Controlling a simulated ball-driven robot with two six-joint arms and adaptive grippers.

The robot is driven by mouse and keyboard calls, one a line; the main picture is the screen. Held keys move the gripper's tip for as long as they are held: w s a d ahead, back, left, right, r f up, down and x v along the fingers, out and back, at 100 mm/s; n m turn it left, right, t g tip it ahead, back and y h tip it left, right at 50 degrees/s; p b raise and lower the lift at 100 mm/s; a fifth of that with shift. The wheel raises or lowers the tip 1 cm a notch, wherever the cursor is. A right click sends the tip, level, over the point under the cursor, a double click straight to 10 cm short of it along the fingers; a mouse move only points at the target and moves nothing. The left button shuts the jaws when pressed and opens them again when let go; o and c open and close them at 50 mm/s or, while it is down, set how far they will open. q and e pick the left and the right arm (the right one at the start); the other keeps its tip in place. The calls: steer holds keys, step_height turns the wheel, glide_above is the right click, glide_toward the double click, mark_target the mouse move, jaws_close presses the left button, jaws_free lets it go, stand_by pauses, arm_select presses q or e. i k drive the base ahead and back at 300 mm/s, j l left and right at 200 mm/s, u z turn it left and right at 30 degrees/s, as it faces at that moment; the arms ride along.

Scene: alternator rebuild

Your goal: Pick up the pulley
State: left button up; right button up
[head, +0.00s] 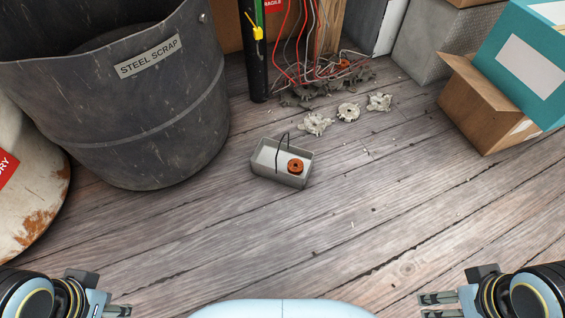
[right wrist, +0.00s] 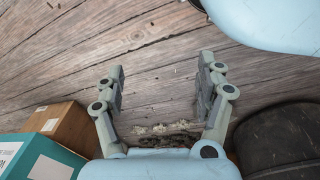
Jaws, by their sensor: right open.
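A small orange-brown ring with a dark centre (head: 295,166), which looks like the pulley, lies in the right part of a shallow grey tray (head: 266,176) on the wooden floor. A thin dark looped handle or wire rises over the tray. My left gripper (head: 120,311) is at the bottom left edge, partly cut off, far from the tray; its opening cannot be judged. My right gripper (head: 432,306) is at the bottom right, open and empty, also far from the tray. It shows in the right wrist view (right wrist: 161,85) with fingers apart over bare floor.
A large dark steel scrap bin (head: 120,110) stands left of the tray. Several pale metal parts (head: 348,112) lie behind it, near tangled wires (head: 310,60). A cardboard box (head: 485,105) and a teal box (head: 525,55) stand at right. The floor in front is clear.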

mark_target(293, 162)
steer(key=i+l+u, duration=0.5)
steer(key=u, duration=0.2)
steer(key=l, duration=0.1)
